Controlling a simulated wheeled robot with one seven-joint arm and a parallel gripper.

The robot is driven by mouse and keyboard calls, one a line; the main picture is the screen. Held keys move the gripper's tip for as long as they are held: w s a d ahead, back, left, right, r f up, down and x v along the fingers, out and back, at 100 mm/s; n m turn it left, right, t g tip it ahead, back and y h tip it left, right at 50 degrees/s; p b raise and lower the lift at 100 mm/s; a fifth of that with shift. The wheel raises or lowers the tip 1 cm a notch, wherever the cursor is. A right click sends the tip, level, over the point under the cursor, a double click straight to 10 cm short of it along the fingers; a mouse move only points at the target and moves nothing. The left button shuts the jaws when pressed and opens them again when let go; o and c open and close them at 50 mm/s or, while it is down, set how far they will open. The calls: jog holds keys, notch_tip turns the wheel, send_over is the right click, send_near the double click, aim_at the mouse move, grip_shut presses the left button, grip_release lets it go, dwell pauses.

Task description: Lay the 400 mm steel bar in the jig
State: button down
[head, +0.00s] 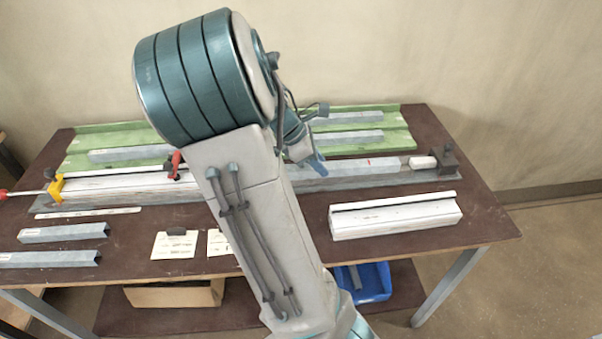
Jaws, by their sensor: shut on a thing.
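The jig runs across the middle of the bench, with a pale long block (115,187) on its left part and a dark end stop (445,159) at its right end. A grey steel bar with a red mark (385,164) lies along the line of the jig, right of my arm. My gripper (318,166) is mostly hidden behind my own arm; a blue part of it shows at the bar's left portion, and it is shut on the bar. The bar's left end is hidden. I cannot tell whether the bar rests in the jig or is just above it.
A green tray (408,138) with several grey bars lies behind the jig. A yellow clamp (55,190) and a red clamp (173,165) are at left. A white profile block (395,218) stands front right. Grey channel pieces (65,232) and cards (174,245) lie front left.

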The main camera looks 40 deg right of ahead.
jog(key=w+d+f, duration=0.1)
jog(key=w+f, duration=0.1)
jog(key=w, duration=0.1)
jog(key=w+d+f+p, duration=0.1)
jog(key=w+f, duration=0.1)
jog(key=w, duration=0.2)
jog(key=w+d+f, duration=0.2)
jog(key=w, duration=0.1)
jog(key=shift+w+f, duration=0.3)
jog(key=shift+f, duration=0.05)
jog(key=shift+w+f+p, duration=0.1)
jog(key=shift+f+p, duration=0.55)
jog(key=shift+f, duration=1.4)
